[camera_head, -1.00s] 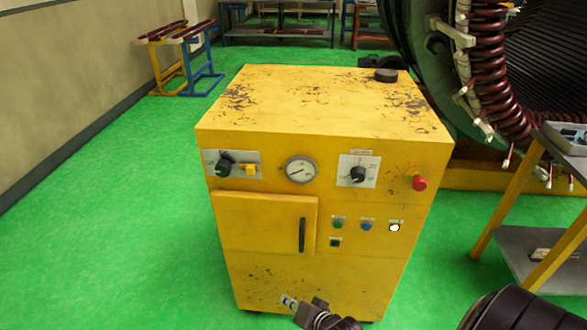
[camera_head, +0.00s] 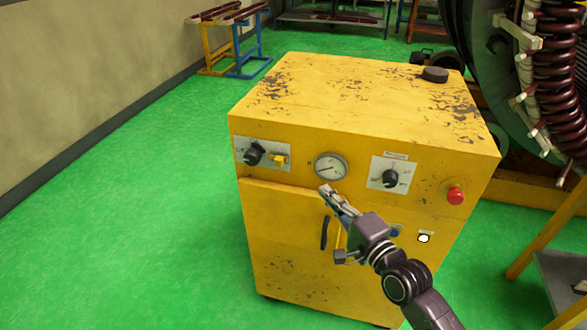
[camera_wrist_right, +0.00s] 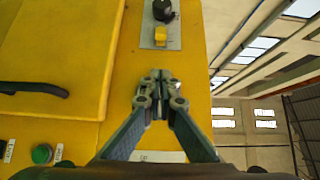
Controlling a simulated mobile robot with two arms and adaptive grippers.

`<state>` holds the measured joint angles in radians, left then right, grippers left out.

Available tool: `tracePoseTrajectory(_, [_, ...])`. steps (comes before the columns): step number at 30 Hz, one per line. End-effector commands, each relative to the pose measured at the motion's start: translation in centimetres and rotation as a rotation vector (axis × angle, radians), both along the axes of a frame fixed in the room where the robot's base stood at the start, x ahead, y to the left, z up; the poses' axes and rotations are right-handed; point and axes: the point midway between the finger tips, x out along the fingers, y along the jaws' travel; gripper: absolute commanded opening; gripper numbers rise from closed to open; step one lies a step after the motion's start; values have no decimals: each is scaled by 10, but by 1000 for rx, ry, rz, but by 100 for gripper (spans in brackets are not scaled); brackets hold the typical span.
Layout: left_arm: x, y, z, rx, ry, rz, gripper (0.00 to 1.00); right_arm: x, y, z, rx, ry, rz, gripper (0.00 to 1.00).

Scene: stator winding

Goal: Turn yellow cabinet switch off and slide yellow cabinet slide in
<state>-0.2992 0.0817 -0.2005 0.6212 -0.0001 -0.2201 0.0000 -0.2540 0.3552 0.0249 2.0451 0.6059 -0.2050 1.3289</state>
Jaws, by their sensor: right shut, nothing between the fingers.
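The yellow cabinet (camera_head: 300,240) stands on the green floor. On the left of its front panel is a plate with a black rotary switch (camera_head: 254,153) and a small yellow slide (camera_head: 279,160) to its right. The wrist view shows the same switch (camera_wrist_right: 163,10) and slide (camera_wrist_right: 160,37) above the fingertips in the picture. My right gripper (camera_head: 326,192) is shut and empty, in front of the panel, just below the gauge and right of the slide. It shows in the wrist view (camera_wrist_right: 159,80), apart from the slide. My left gripper is out of view.
The panel also has a round gauge (camera_head: 331,167), a second black knob (camera_head: 389,178) and a red button (camera_head: 455,196). A door handle (camera_head: 324,232) is below. A large stator (camera_head: 555,75) stands right. The floor to the left is clear.

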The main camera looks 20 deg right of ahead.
Motion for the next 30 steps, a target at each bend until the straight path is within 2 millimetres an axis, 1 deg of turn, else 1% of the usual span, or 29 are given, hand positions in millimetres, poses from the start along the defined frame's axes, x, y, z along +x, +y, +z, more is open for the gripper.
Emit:
tracePoseTrajectory(4, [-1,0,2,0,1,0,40,9,2,1,-1,-1,0,0])
tracePoseTrajectory(7, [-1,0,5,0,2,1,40,24,4,2,-1,-2,0,0])
tracePoseTrajectory(15, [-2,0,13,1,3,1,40,78,15,3,-1,-1,0,0])
tracePoseTrajectory(19, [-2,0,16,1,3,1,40,102,20,2,-3,-2,0,0])
tracePoseTrajectory(21, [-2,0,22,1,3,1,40,107,32,2,2,1,1,0])
tracePoseTrajectory(24, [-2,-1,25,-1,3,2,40,114,42,2,1,1,0,0])
tracePoseTrajectory(30, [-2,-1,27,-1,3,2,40,120,52,0,-1,1,0,0])
